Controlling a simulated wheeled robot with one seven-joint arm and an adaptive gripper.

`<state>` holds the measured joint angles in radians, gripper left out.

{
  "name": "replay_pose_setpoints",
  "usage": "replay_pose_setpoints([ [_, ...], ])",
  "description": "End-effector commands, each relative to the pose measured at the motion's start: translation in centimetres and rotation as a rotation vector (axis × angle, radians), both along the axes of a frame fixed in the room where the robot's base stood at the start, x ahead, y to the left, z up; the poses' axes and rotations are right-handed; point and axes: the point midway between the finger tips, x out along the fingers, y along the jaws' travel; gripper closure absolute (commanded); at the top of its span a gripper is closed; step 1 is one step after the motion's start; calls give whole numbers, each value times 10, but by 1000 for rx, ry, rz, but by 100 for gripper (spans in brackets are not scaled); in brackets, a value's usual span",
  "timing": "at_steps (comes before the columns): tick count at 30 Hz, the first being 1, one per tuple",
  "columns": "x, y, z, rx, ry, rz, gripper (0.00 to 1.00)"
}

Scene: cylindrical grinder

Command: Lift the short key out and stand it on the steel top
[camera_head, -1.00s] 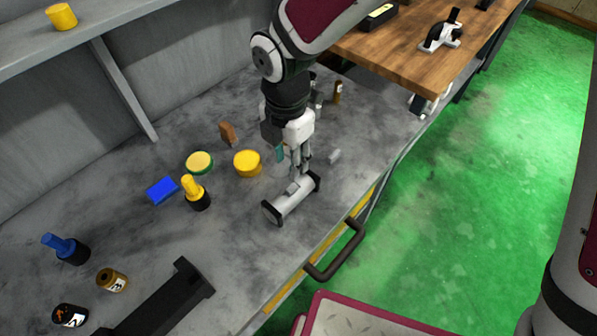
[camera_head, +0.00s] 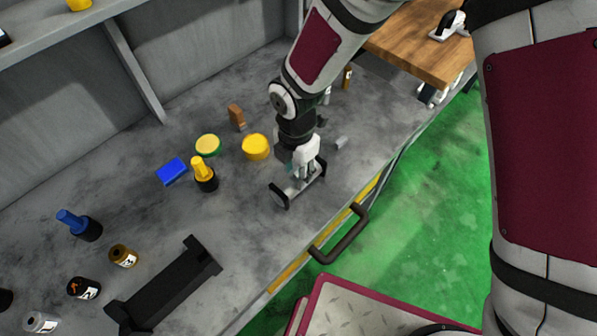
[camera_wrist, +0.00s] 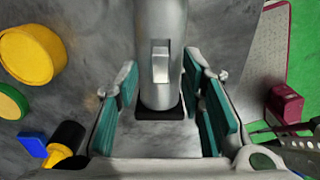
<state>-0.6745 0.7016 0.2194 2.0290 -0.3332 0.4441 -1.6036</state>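A small light block, which looks like the short key (camera_wrist: 160,62), sits raised in the shaft. In the head view the key is hidden behind my gripper (camera_head: 304,178). In the wrist view my gripper (camera_wrist: 166,110) is open, its teal-padded fingers apart on either side of the shaft end. Nothing is held.
A yellow round tub (camera_head: 256,147), a green-and-yellow disc (camera_head: 208,145), a blue block (camera_head: 171,171) and a yellow-and-black bottle (camera_head: 204,174) stand left of my gripper. A black rack (camera_head: 165,285) lies at front left.

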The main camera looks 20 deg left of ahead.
Motion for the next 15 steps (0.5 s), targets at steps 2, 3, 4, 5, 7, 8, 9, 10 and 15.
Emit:
replay_pose_setpoints([
  [2, 0, 0, 0, 0, 0, 0, 64],
  [3, 0, 0, 0, 0, 0, 0, 73],
  [4, 0, 0, 0, 0, 0, 0, 80],
  [5, 0, 0, 0, 0, 0, 0, 87],
  [7, 0, 0, 0, 0, 0, -1, 100],
  [8, 0, 0, 0, 0, 0, 0, 100],
  [9, 0, 0, 0, 0, 0, 0, 100],
  [10, 0, 0, 0, 0, 0, -1, 100],
  [15, 0, 0, 0, 1, 0, -1, 100],
])
